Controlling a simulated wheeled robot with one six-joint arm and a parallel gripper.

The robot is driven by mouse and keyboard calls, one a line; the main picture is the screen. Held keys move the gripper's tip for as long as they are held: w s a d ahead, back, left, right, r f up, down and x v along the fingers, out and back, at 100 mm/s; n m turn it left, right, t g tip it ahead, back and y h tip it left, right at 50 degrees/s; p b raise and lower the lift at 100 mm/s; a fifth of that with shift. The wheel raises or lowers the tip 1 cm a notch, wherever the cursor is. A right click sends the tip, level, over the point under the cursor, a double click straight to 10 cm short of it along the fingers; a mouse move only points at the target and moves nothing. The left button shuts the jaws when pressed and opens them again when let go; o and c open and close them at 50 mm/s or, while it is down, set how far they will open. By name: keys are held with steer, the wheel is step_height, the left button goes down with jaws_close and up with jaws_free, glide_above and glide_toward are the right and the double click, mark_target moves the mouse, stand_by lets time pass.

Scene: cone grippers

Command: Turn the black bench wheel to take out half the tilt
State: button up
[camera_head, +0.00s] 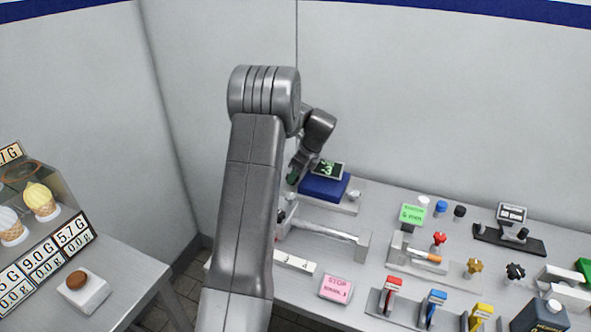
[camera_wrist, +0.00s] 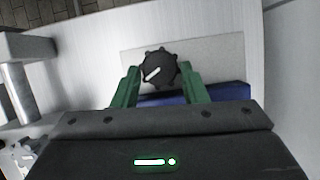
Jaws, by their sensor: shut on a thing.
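A black lobed wheel (camera_wrist: 160,64) with a white pointer mark shows in the wrist view, on a pale plate beside a blue block (camera_wrist: 222,93). The pointer slants from lower left to upper right. My gripper (camera_wrist: 160,77) has its two green fingers on either side of the wheel, shut on it. In the head view my gripper (camera_head: 293,174) is at the left end of the blue block (camera_head: 323,187), which carries a small display (camera_head: 328,169) with green digits, too small to read surely. The wheel is hidden there behind my arm and gripper.
A display case (camera_head: 45,215) stands at left.

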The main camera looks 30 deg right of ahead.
steer(key=n+p, duration=0.1)
steer(key=n, duration=0.1)
steer(key=n+g+y+p, duration=0.1)
steer(key=n, duration=0.1)
steer(key=n+p, duration=0.1)
steer(key=n, duration=0.1)
steer(key=shift+w+d+g+y, duration=0.2)
steer(key=shift+w+g+y, duration=0.1)
steer(key=shift+g, duration=0.1)
steer(key=shift+n, duration=0.3)
steer(key=o, duration=0.7)
steer(key=shift+r, duration=0.1)
steer(key=b+v, duration=0.1)
steer(key=v, duration=1.2)
steer(key=shift+d+r, duration=0.2)
steer(key=shift+r, duration=0.1)
steer(key=shift+o, duration=0.4)
